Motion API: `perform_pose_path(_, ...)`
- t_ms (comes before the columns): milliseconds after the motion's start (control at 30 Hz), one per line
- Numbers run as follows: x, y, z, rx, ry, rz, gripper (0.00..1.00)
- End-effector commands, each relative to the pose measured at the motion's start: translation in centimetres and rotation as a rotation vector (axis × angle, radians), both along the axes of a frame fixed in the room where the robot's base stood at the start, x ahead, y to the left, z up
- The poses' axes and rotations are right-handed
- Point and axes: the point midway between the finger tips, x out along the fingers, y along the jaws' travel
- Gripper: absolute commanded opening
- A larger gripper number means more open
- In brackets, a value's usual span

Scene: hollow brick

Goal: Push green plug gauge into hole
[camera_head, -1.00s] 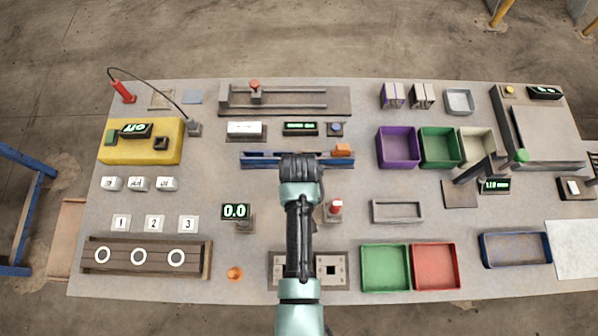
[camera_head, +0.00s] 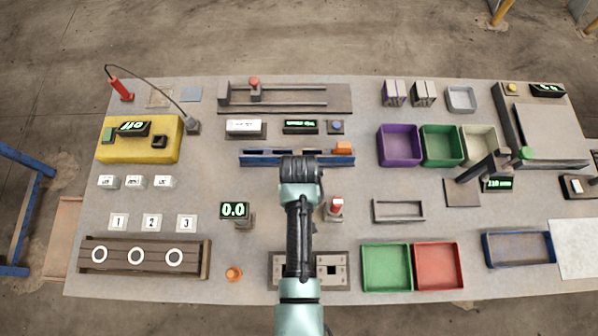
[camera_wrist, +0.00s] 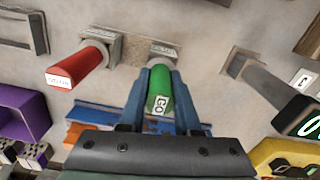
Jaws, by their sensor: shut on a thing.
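The green plug gauge (camera_wrist: 159,92), marked "GO", is between the two fingers of my gripper (camera_wrist: 160,88) in the wrist view. My gripper is shut on it. The gauge's far end is close to a grey holder block (camera_wrist: 130,49) with a white label; I cannot tell whether it still sits in the block. A red plug gauge (camera_wrist: 77,66) stands in the same block, and also shows in the head view (camera_head: 336,205), right of my gripper (camera_head: 300,165). A metal plate (camera_head: 341,284) with a dark square hole (camera_head: 331,270) lies at the front, partly behind my arm.
A 0.0 display (camera_head: 234,210) stands left of my arm. A blue rack (camera_head: 262,160) lies beyond my gripper. Purple (camera_head: 399,160), green (camera_head: 385,285) and red (camera_head: 437,285) bins are at right. An orange peg (camera_head: 233,274) stands at front left.

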Motion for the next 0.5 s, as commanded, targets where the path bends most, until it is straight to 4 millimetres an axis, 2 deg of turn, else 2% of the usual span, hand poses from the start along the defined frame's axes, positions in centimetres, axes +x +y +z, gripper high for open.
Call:
perform_pose_path(200, 0.05, 0.00, -0.43, 0.000, -0.001, 0.000, 0.00)
perform_pose_path(233, 0.06, 0.00, -0.37, 0.000, -0.001, 0.000, 0.35)
perform_pose_path(400, 0.05, 0.00, -0.34, 0.000, -0.001, 0.000, 0.66)
perform_pose_path(500, 0.03, -0.01, -0.35, 0.000, -0.001, 0.000, 0.67)
